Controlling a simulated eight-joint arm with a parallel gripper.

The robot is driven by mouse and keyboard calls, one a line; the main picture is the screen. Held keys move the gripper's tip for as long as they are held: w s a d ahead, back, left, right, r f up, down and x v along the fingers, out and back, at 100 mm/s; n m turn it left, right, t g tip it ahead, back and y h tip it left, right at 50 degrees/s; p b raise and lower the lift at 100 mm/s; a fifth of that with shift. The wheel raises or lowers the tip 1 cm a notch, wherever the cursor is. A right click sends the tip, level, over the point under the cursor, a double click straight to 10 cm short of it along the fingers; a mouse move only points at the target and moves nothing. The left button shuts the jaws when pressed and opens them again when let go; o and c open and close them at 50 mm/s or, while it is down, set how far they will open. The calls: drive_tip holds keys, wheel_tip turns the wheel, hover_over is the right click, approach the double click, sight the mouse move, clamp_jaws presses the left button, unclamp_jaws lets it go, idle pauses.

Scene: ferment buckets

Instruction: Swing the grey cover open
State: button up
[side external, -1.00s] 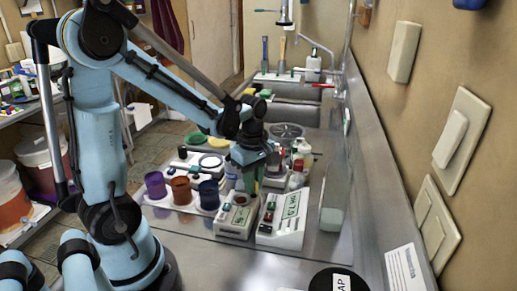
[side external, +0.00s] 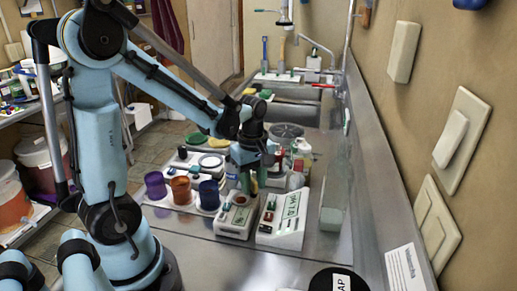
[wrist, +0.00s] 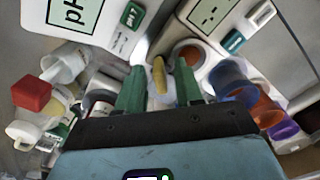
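My gripper (side external: 250,182) points down over the small instruments on the steel counter. In the wrist view its two green fingers (wrist: 159,88) stand apart, with a gap between them. A yellow piece (wrist: 159,75) shows in that gap; I cannot tell that it is touched. Beyond the fingertips is a white instrument (wrist: 202,28) with a dark-marked panel and a round reddish well (wrist: 188,54); it also shows in the side view (side external: 236,217). I cannot surely pick out the grey cover; the arm and gripper hide part of this area.
A white pH meter (side external: 283,222) stands close right of the gripper, with bottles (side external: 301,158) behind. Purple (side external: 155,186), orange (side external: 181,190) and blue (side external: 209,195) cups stand left. A clear container (side external: 333,200) is near the wall. The counter front is mostly clear.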

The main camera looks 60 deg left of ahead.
sight(253, 180)
drive_tip(key=shift+r, duration=0.1)
wheel_tip(253, 180, up, 12)
idle(0.9)
drive_tip(key=s+d+f+m+t, duration=0.2)
drive_tip(key=d+m+t, duration=0.5)
drive_tip(key=m, duration=1.1)
drive_tip(key=shift+s+d+f, duration=0.15)
drive_tip(key=shift+d+f, duration=0.7)
drive_tip(key=shift+d, duration=0.25)
